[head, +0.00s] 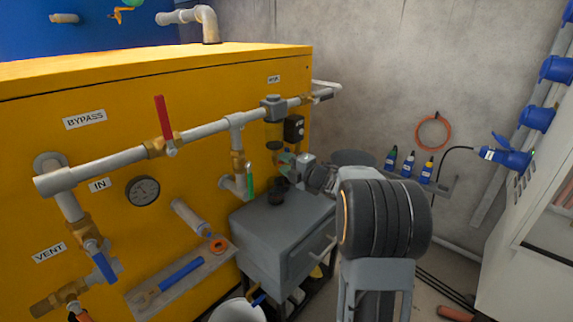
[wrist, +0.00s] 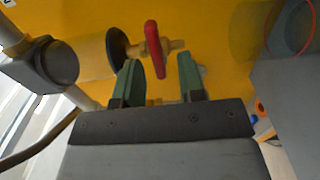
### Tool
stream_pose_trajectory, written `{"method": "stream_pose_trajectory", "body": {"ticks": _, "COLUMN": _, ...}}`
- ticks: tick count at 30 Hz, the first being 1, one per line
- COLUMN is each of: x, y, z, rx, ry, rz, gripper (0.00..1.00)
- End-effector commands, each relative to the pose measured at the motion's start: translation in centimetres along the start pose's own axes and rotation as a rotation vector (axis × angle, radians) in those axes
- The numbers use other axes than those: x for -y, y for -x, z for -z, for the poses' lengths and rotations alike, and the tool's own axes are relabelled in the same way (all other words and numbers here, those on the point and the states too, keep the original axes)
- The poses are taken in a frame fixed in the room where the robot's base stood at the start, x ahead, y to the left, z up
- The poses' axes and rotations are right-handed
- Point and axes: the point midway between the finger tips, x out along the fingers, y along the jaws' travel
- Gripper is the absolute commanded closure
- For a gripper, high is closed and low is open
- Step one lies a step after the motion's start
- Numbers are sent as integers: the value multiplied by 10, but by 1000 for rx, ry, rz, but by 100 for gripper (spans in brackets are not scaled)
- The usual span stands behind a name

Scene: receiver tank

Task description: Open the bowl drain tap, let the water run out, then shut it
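The filter bowl (head: 274,131) hangs under a grey head on the pipe, on the yellow cabinet's right side. In the wrist view the clear bowl (wrist: 88,54) lies sideways, with a black base (wrist: 117,47). The drain tap's red lever (wrist: 154,45) sits on a brass body (wrist: 176,45) just beyond that base. My gripper (wrist: 163,68) is open. Its green fingers stand on either side of the lever's near end, with visible gaps; I cannot tell how deep the lever sits between them. In the head view my gripper (head: 288,162) is just below the bowl, and the tap is mostly hidden.
A red-handled bypass valve (head: 163,125) and a green handle (head: 250,181) are on nearby pipes. A white bucket (head: 238,312) stands in front. Bottles (head: 408,165) line a wall shelf.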

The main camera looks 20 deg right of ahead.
Motion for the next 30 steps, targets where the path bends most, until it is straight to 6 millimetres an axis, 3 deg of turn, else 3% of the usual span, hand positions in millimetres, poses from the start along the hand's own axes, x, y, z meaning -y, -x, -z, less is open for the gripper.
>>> {"method": "stream_pose_trajectory", "body": {"ticks": 5, "x": -1, "y": 12, "z": -1, "rx": 3, "ry": -1, "rz": 2, "gripper": 64}}
{"method": "stream_pose_trajectory", "body": {"ticks": 21, "x": -2, "y": 113, "z": -1, "rx": 4, "ry": -2, "rz": 0, "gripper": 64}}
{"method": "stream_pose_trajectory", "body": {"ticks": 30, "x": 0, "y": 137, "z": 0, "rx": 1, "ry": 1, "rz": 0, "gripper": 64}}
